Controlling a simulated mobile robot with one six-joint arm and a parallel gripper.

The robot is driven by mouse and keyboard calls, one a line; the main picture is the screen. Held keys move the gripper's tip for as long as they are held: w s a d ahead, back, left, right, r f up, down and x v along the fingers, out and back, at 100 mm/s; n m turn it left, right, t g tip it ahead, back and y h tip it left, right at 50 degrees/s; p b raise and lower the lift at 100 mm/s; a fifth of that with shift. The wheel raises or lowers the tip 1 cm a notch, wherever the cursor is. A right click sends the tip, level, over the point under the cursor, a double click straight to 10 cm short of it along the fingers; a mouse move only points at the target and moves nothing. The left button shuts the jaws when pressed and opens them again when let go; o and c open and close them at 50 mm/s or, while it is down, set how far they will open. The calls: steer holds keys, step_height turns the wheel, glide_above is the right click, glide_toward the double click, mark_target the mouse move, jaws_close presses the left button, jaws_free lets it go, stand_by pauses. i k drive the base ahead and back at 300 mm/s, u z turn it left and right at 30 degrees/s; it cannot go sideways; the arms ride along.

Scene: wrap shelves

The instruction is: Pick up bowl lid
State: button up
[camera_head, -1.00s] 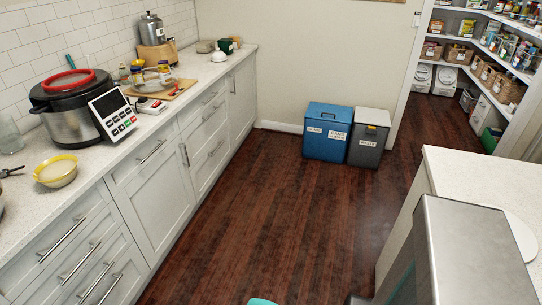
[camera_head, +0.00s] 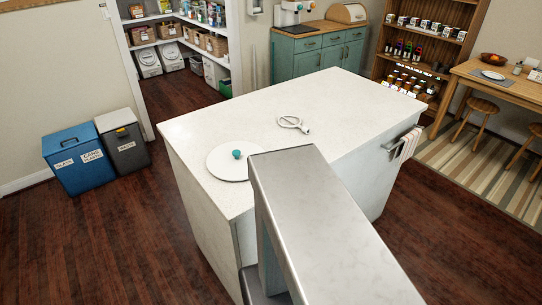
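A round white lid with a teal knob, which looks like the bowl lid (camera_head: 225,166), lies flat on the near left part of the white island top. Its right edge is close to my grey arm link in the picture, which covers part of the island. My gripper is not in view.
The island (camera_head: 330,95) also bears a small white looped item (camera_head: 292,123), and a towel (camera_head: 409,143) hangs at its right end. A blue bin (camera_head: 78,160) and a grey bin (camera_head: 123,141) stand by the left wall. Dark wooden floor is clear left of the island. A teal cabinet (camera_head: 318,58) and wooden shelves stand behind.

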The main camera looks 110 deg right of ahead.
mark_target(228, 161)
steer(key=z, duration=0.2)
steer(key=k, duration=1.4)
steer(key=u, duration=0.65)
